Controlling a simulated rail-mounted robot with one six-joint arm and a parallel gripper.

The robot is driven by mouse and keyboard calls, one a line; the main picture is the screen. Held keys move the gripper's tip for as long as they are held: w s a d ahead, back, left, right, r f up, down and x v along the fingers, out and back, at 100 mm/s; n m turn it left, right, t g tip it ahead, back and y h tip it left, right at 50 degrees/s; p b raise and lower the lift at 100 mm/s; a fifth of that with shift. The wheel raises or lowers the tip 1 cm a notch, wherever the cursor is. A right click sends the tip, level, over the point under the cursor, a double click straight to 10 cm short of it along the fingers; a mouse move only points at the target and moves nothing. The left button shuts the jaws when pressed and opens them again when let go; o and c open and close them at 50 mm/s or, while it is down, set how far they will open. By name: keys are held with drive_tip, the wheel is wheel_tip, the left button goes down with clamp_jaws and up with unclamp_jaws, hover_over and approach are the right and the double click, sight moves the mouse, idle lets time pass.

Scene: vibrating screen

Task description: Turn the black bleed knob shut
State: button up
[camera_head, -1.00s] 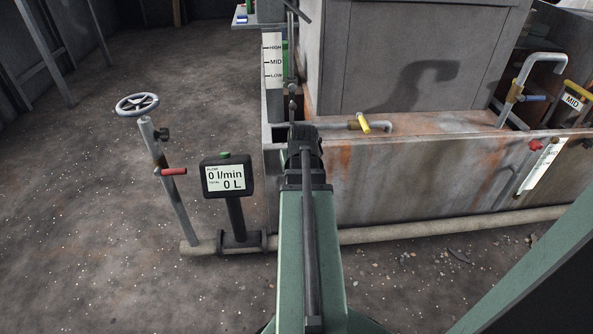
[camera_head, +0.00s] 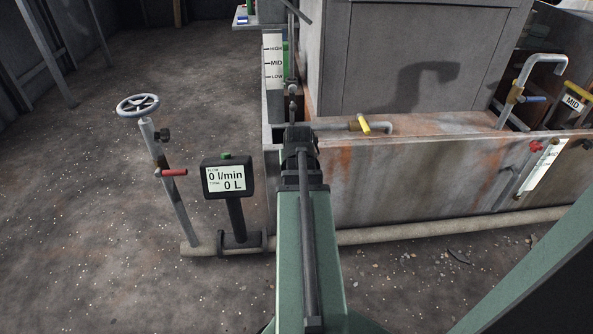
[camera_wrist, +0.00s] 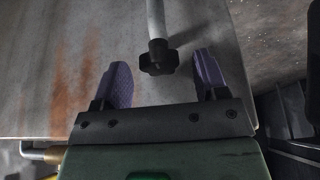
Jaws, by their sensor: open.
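A black lobed knob (camera_wrist: 157,58) sits at the end of a grey pipe in the wrist view. My gripper (camera_wrist: 163,72) is open, with one purple finger on each side of the knob in the picture. There is a visible gap on both sides, and I see no contact. How deep the knob lies between the fingers is unclear. In the head view my arm's end covers the spot, so this knob is hidden there. Another black knob (camera_head: 162,135) shows on the standpipe at the left, away from my gripper.
A flow meter (camera_head: 224,178) reads 0 l/min and 0 L. The standpipe carries a red handle (camera_head: 173,172) and a handwheel (camera_head: 138,105). A yellow-handled valve (camera_head: 363,125) is on the rusty tank (camera_head: 430,170), right of my arm. The floor at left is open.

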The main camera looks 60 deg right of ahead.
drive_tip(key=p+v, duration=0.9)
drive_tip(key=v, duration=0.1)
drive_tip(key=shift+r, duration=0.35)
drive_tip(key=shift+s+f, duration=0.1)
